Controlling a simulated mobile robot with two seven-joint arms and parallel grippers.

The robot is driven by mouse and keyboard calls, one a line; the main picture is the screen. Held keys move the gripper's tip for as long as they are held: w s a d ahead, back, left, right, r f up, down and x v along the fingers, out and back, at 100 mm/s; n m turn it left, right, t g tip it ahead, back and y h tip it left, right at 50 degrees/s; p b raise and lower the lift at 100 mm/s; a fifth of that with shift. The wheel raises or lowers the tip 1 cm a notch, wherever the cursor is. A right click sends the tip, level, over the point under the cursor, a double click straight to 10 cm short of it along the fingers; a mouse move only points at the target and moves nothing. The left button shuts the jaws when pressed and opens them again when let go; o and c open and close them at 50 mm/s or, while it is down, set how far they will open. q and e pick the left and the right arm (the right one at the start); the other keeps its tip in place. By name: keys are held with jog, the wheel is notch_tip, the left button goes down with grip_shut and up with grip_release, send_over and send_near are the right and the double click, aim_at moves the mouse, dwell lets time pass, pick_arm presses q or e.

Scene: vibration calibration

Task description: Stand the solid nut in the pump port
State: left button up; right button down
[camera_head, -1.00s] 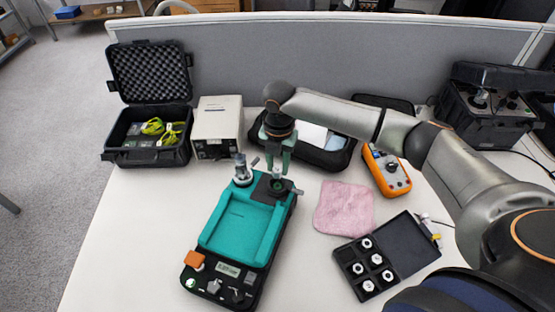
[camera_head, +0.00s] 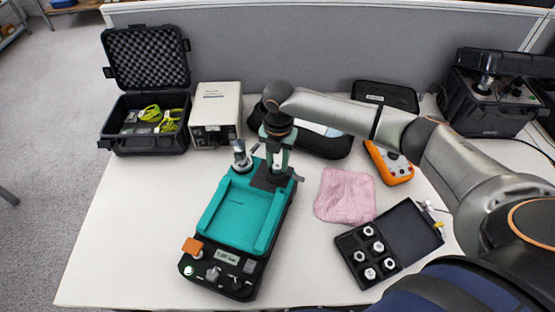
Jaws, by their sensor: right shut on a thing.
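The pump is a black instrument with a teal tray (camera_head: 238,214) near the middle of the table. A grey metal fitting (camera_head: 241,157) stands at its far left. My right gripper (camera_head: 275,170) points down over the dark plate (camera_head: 265,180) at the pump's far right corner. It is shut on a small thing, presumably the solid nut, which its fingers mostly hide. The port below is hidden too, so I cannot tell whether the nut touches it. Several other nuts (camera_head: 370,273) sit in the open black box (camera_head: 345,243) at the right. My left gripper is out of view.
A pink cloth (camera_head: 345,196) lies between the pump and an orange meter (camera_head: 392,168). A beige box (camera_head: 217,115), an open black case (camera_head: 148,148) and a dark pouch (camera_head: 325,145) stand at the back. The table left of the pump is clear.

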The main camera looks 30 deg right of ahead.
jog(key=shift+f, duration=0.25)
dwell(0.4)
jog(key=shift+c, duration=2.4)
grip_release()
notch_tip(320, 180, up, 13)
jog(key=shift+f, duration=0.2)
jog(key=shift+s, duration=0.1)
